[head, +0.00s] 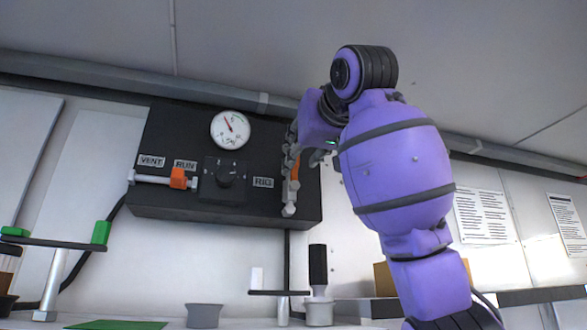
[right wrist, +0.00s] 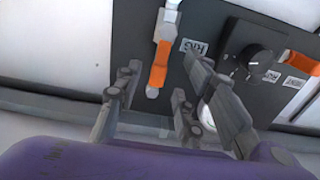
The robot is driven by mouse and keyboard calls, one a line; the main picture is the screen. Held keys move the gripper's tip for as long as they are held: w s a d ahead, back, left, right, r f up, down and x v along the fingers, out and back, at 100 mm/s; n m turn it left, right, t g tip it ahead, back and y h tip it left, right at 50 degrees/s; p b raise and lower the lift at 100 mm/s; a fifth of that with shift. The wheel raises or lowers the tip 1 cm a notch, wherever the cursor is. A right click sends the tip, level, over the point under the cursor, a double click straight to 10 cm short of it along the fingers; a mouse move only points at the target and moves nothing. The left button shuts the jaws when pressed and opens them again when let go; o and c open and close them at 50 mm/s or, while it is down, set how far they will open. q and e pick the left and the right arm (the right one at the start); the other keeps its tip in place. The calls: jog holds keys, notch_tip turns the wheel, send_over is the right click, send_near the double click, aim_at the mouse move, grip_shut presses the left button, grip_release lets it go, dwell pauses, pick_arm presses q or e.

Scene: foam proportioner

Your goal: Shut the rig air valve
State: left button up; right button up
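The rig air valve has an orange handle (head: 294,172), upright and in line with its short silver pipe, at the right end of the black panel (head: 150,200), beside the RIG label (head: 263,183). In the right wrist view the orange handle (right wrist: 159,64) also lies along the pipe. My right gripper (head: 303,152) is at the handle's upper part, partly covering it. In the right wrist view my right gripper (right wrist: 163,62) is open, with the handle between its spread fingers; I cannot tell whether they touch it. My left gripper is in neither view.
The panel also carries a gauge (head: 230,129), a black knob (head: 226,176) and another orange-handled valve (head: 178,178) by the VENT and RUN labels. Below are a grey cup (head: 203,315), a black-handled item (head: 318,265) and a green-ended stand (head: 55,243).

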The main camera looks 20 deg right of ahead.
aim_at(295, 168)
jog(key=w, duration=0.6)
jog(key=shift+a+f, duration=0.15)
jog(key=shift+f, duration=0.05)
jog(key=shift+s+r, duration=0.1)
jog(key=shift+s, duration=0.2)
jog(key=shift+w, duration=0.15)
grip_shut()
